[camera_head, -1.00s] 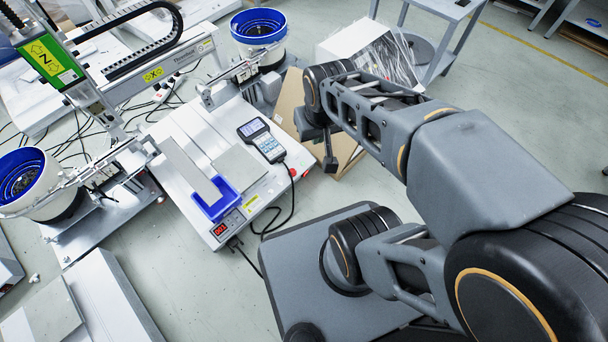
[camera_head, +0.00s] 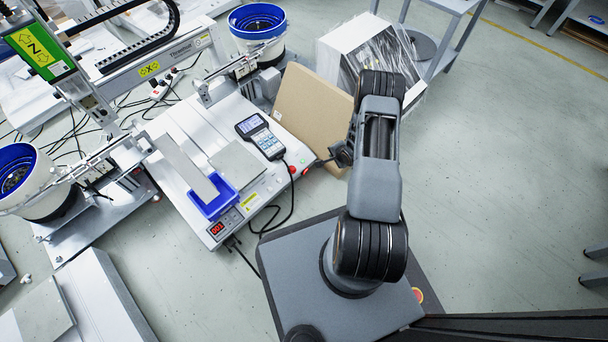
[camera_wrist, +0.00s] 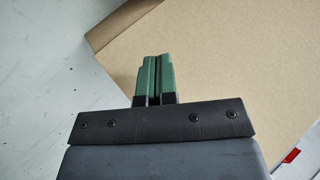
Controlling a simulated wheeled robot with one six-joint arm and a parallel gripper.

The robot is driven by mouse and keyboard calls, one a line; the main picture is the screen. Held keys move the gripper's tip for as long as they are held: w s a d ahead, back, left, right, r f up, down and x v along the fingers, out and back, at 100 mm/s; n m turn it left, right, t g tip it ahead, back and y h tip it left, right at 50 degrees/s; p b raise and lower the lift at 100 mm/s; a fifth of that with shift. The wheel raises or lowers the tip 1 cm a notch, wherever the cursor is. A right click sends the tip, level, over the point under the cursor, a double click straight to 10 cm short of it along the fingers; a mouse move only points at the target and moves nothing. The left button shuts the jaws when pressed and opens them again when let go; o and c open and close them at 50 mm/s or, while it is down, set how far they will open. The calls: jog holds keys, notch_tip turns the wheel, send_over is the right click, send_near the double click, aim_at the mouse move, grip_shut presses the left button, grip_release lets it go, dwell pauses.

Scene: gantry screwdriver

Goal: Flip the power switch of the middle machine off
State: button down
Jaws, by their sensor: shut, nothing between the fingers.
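The middle machine (camera_head: 178,131) is a white gantry screwdriver with a handheld controller (camera_head: 261,137), a blue tray (camera_head: 216,197) and a red lit display (camera_head: 217,228) on its front. I cannot make out its power switch. My gripper (camera_wrist: 155,78) has green fingers, shut and empty, over a brown cardboard sheet in the wrist view.
The brown cardboard (camera_head: 311,110) leans at the machine's right side; it fills much of the wrist view (camera_wrist: 235,60). A plastic-wrapped white box (camera_head: 350,50) stands behind it. Blue-lined feeder bowls (camera_head: 257,22) flank the machine. Black cables lie on the floor. The floor at right is clear.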

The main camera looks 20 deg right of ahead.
aim_at(305, 171)
jog(key=s+a+f+m, duration=0.1)
jog(key=s+f, duration=0.1)
jog(key=f, duration=0.2)
jog(key=s+a+f+m+y, duration=0.1)
jog(key=s+f, duration=0.1)
jog(key=f, duration=0.2)
jog(key=s+a+f+m+t+y, duration=0.1)
jog(key=s+a+f+m, duration=0.1)
jog(key=s+f, duration=0.1)
jog(key=shift+f+b, duration=0.3)
jog(key=shift+f, duration=0.15)
jog(key=shift+s+a+f+m, duration=0.2)
jog(key=shift+a+f+m, duration=0.05)
jog(key=shift+f+m, duration=0.1)
jog(key=shift+w+a, duration=0.8)
jog(key=shift+w, duration=0.45)
jog(key=shift+w+a, duration=0.75)
jog(key=shift+w, duration=0.45)
jog(key=shift+w+a, duration=0.8)
jog(key=shift+w, duration=0.45)
jog(key=shift+w+a, duration=0.1)
jog(key=shift+w, duration=0.05)
jog(key=shift+w+a, duration=0.15)
jog(key=shift+w, duration=0.05)
jog(key=shift+w+a, duration=0.15)
jog(key=shift+w, duration=0.1)
jog(key=shift+s, duration=0.15)
jog(key=shift+s+d, duration=0.4)
jog(key=shift+s, duration=0.05)
